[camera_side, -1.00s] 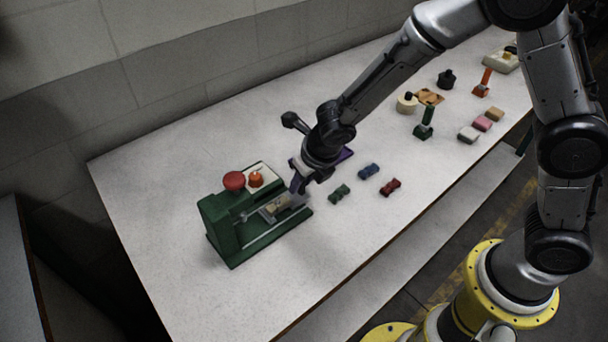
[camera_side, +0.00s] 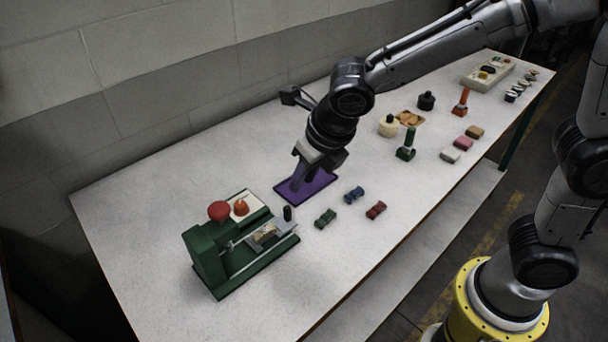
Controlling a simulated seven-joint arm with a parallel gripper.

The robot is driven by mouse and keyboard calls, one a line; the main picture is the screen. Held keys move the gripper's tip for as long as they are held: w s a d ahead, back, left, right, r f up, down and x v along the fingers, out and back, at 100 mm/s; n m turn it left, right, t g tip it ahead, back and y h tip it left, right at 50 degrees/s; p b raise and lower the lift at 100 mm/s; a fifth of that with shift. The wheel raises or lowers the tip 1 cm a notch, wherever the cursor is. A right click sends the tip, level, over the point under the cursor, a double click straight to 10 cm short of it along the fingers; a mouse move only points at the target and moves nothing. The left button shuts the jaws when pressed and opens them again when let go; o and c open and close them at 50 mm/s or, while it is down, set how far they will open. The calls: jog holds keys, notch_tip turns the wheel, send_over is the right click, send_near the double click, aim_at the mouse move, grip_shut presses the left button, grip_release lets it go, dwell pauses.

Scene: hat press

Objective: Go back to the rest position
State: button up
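My gripper (camera_side: 299,182) points down above the purple mat (camera_side: 318,187), to the right of and behind the green press. Its fingers look dark and small, and I cannot tell whether they are apart or together.
Green (camera_side: 325,218), blue (camera_side: 354,195) and red (camera_side: 376,210) small pieces lie right of the press. Stamps, blocks, round containers and a control box (camera_side: 488,73) stand further right. A dark lamp-like object (camera_side: 291,95) is behind my gripper. The table's front middle is clear.

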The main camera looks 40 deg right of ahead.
jog(key=s+d+r+m+t, duration=0.1)
jog(key=s+d+r+m, duration=0.2)
jog(key=d+r+m, duration=0.25)
jog(key=s+d+r+m+t, duration=0.1)
jog(key=s+d+r+m, duration=0.35)
jog(key=d, duration=0.25)
jog(key=s+d+f+m, duration=0.1)
jog(key=s+m, duration=0.5)
jog(key=m, duration=0.7)
jog(key=s+d+f+m+g, duration=0.1)
jog(key=s+m, duration=0.5)
jog(key=m, duration=0.7)
jog(key=shift+s+d+f, duration=0.4)
jog(key=shift+f, duration=0.4)
